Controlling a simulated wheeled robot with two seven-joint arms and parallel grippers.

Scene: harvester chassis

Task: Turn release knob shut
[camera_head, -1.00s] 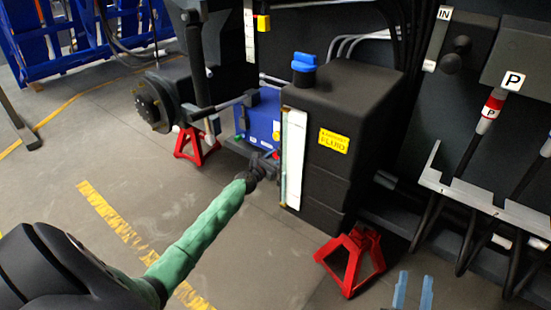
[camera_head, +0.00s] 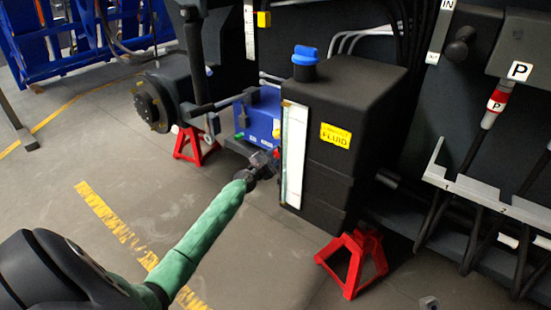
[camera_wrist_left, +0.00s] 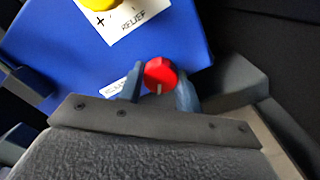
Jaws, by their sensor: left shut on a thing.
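In the head view my left gripper (camera_head: 268,163) reaches the front of the blue block (camera_head: 262,112), beside the black fluid tank (camera_head: 335,180). The knob is small there and partly hidden. A label beneath the knob is mostly covered by a finger. My right gripper is out of view.
A yellow knob (camera_wrist_left: 97,3) with a "RELIEF" label is on the same block. The tank's white gauge strip (camera_head: 293,155) is close to the gripper's right. Red jack stands (camera_head: 352,262) are on the floor. Open floor lies at the left.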

